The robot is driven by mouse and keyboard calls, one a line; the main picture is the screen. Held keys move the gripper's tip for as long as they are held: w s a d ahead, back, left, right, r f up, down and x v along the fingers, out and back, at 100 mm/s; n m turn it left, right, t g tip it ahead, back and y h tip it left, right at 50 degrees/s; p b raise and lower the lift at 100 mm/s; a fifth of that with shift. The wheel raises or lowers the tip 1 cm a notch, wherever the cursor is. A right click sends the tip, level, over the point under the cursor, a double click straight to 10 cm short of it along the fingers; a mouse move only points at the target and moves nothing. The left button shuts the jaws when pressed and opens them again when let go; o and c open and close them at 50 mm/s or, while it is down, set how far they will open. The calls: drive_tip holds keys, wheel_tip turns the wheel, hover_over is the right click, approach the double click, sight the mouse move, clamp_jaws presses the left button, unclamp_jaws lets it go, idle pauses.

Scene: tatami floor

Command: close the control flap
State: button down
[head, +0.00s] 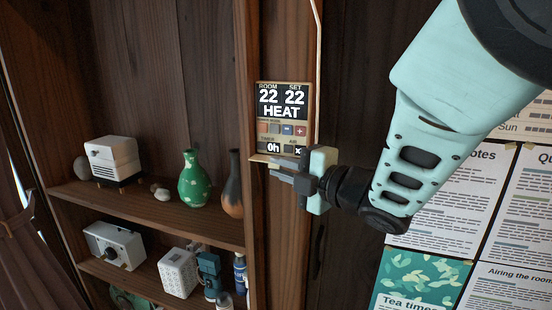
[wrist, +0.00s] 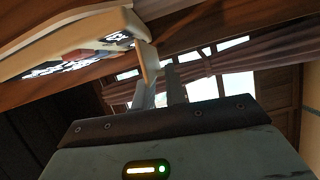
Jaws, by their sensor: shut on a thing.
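The control panel (head: 282,112) is a tan-edged box on a wooden post, reading room 22, set 22 and HEAT. Its buttons and timer are exposed. The control flap (head: 258,157) juts out from the panel's lower edge, hinged down and open. My gripper (head: 276,170) is at the flap's right part and is shut on it, hiding some of it. In the wrist view the panel (wrist: 75,45) is tilted at upper left, and the tan flap (wrist: 149,62) reaches in between the tips of my gripper (wrist: 158,75).
Wooden shelves (head: 150,210) at left hold a green vase (head: 193,178), a dark vase (head: 232,192) and small appliances. A thin pipe (head: 318,70) runs up beside the panel. Posters (head: 445,210) cover the wall at right.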

sight(287, 146)
drive_tip(key=r+m+g+p, duration=0.1)
drive_tip(key=m+p, duration=0.1)
drive_tip(key=r+m+g+p, duration=0.1)
drive_tip(key=m+p, duration=0.1)
drive_tip(key=r+m+h+p, duration=0.1)
drive_tip(key=m+p, duration=0.1)
drive_tip(key=shift+w+d+r+g, duration=0.15)
drive_tip(key=shift+w+d+g, duration=0.1)
drive_tip(key=shift+w+g, duration=0.15)
drive_tip(key=m+p, duration=0.1)
drive_tip(key=m+g+p, duration=0.1)
drive_tip(key=p, duration=0.1)
drive_tip(key=shift+w+d+r, duration=0.1)
drive_tip(key=shift+w+r, duration=0.2)
drive_tip(key=shift+r, duration=0.05)
drive_tip(key=shift+w+m+g+p, duration=0.25)
drive_tip(key=shift+m+g+p, duration=0.45)
drive_tip(key=shift+p, duration=0.6)
